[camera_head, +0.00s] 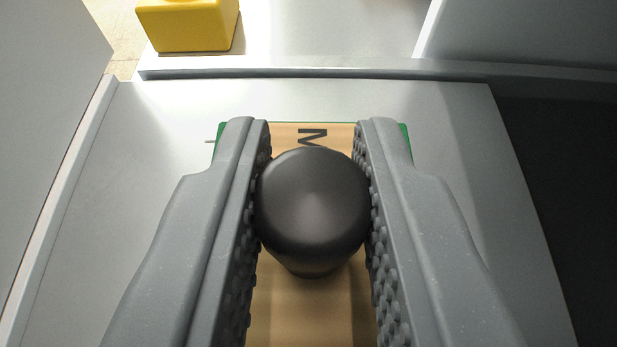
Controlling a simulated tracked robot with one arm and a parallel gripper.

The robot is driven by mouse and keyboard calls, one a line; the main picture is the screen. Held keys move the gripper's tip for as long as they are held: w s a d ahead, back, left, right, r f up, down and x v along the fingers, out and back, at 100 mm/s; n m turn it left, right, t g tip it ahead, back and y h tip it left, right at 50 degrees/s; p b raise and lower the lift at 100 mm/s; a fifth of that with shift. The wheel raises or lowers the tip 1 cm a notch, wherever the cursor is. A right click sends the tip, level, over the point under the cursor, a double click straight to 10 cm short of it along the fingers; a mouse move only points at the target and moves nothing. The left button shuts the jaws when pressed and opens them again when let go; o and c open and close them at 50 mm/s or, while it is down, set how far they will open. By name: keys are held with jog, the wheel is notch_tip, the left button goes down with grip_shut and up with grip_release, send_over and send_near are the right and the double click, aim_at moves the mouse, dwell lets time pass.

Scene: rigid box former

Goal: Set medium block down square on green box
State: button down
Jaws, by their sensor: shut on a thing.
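The medium block (313,305) is tan with a dark letter M at its far end and a round black knob (313,208) on top. My gripper (313,150) is shut on the knob, one textured finger on each side. The green box (404,132) shows only as thin green edges past the block's far corners, beyond both fingers. The rest of it is hidden under the block and my fingers. I cannot tell whether the block touches the green box or is held just above it.
A grey surface (150,200) lies around the block, with a raised ledge (330,68) behind it. A yellow block (188,25) stands beyond the ledge at upper left. Grey walls rise at left and upper right, and the right side is dark.

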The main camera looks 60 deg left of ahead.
jog(key=shift+f, duration=0.3)
jog(key=c, duration=1.2)
grip_release()
jog(key=shift+o, duration=0.2)
jog(key=shift+r, duration=0.1)
